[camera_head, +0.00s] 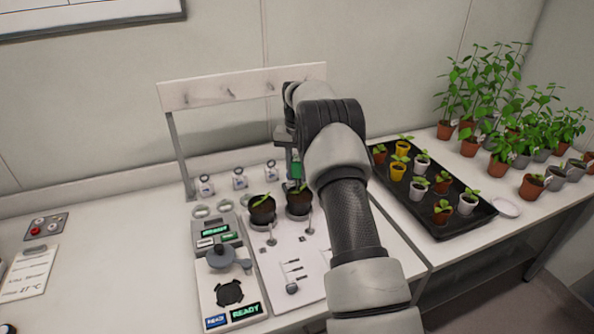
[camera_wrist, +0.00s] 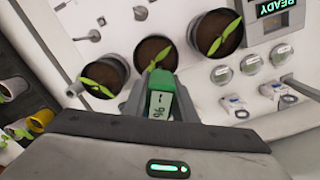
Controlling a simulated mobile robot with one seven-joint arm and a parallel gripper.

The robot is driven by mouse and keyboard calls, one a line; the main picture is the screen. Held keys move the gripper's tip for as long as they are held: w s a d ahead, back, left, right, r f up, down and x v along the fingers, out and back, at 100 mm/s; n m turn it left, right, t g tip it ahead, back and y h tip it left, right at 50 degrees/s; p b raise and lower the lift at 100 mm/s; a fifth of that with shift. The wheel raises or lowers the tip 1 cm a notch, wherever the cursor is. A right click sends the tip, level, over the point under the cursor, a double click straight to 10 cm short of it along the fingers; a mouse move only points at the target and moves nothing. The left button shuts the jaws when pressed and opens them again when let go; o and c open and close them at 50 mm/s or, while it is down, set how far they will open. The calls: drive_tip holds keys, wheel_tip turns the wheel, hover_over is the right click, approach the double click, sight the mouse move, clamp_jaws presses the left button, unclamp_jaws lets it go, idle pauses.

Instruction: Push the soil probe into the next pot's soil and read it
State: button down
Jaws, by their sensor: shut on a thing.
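My gripper (camera_head: 289,150) is shut on the green soil probe (camera_head: 296,170). In the wrist view the probe (camera_wrist: 163,95) shows a pale display with a "%" and a dash, and no number is legible. The probe is over or at the near edge of the middle dark pot (camera_wrist: 157,50); its tip is hidden, so I cannot tell whether it is in the soil. That pot (camera_head: 299,204) also shows in the head view. Another potted seedling (camera_wrist: 217,35) stands on one side, and a third pot (camera_wrist: 105,76) on the other, hidden behind my arm in the head view.
A device with a READY display (camera_head: 245,311) stands left of a white board (camera_head: 270,262) with small tools. A black tray (camera_head: 442,234) of seedlings lies at right, with taller plants (camera_head: 490,100) beyond. A rack with hooks (camera_head: 240,89) stands behind.

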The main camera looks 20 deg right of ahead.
drive_tip(key=shift+f+b, duration=0.6)
drive_tip(key=shift+f, duration=0.8)
drive_tip(key=c, duration=1.4)
unclamp_jaws()
drive_tip(key=shift+o, duration=0.2)
